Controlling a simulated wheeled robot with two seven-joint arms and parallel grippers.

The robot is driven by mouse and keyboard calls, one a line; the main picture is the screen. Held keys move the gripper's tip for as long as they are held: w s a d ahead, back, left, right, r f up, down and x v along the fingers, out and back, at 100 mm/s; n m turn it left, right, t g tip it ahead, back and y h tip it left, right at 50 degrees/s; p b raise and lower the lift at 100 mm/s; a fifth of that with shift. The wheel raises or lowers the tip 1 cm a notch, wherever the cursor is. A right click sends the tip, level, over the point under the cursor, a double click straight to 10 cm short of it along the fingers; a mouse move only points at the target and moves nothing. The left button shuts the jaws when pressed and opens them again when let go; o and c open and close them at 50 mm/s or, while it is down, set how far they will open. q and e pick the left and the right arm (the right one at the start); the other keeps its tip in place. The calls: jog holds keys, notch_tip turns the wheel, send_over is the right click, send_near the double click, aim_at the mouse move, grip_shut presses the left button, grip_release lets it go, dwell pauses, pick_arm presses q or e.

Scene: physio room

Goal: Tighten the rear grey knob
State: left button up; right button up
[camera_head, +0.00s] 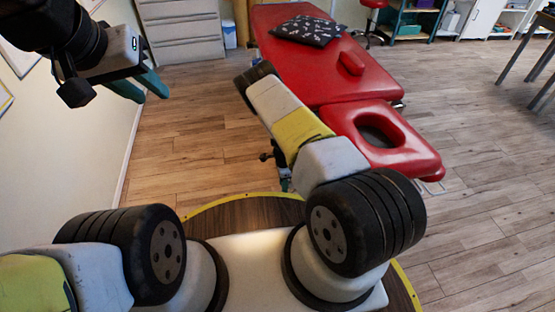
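The red treatment table (330,75) stands ahead, with a face hole in its near end section. A small dark knob-like part (265,157) shows beside my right arm, below the table's left edge; I cannot tell whether it is the grey knob. My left gripper (152,97) is at the upper left with its two teal fingers apart and nothing between them, well away from the table. My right arm reaches forward across the table's near left corner. A small teal bit (285,184) below it may be my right gripper (285,184); the rest is hidden behind the arm.
A patterned dark cushion (307,31) and a small red pad (350,63) lie on the table. A grey drawer cabinet (180,30) stands at the back left, and a red stool (374,8) at the back.

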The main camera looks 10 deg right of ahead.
jog(key=shift+f, duration=0.4)
grip_shut()
